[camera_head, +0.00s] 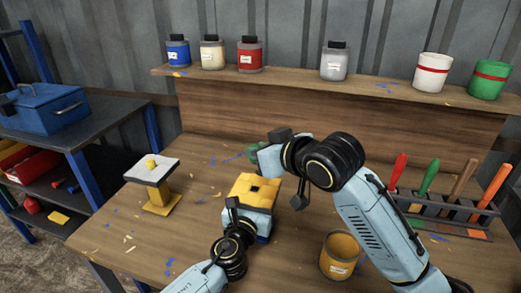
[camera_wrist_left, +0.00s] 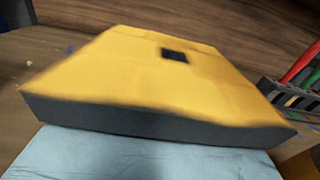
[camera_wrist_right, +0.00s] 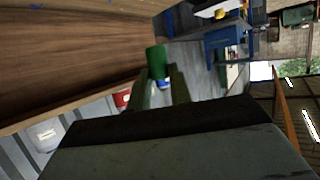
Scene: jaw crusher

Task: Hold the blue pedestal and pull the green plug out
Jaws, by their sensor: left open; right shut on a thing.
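The pedestal (camera_head: 263,239) shows blue at its foot, below a block with a yellow top (camera_head: 253,186). In the left wrist view the yellow top (camera_wrist_left: 130,70) has a dark, empty square hole in it. My left gripper (camera_head: 234,204) is open at the near left side of the block; its fingers are not clear, and I cannot tell whether it touches. My right gripper (camera_head: 259,153) is shut on the green plug (camera_head: 253,149), above and behind the block and apart from it. The plug also shows between the fingers in the right wrist view (camera_wrist_right: 155,60).
A yellow stand with a pale top (camera_head: 151,171) stands left on the table. An orange cup (camera_head: 339,256) stands near the front, close to my right arm. A tool rack (camera_head: 440,208) is at the right. Bottles and cans line the back shelf (camera_head: 300,81).

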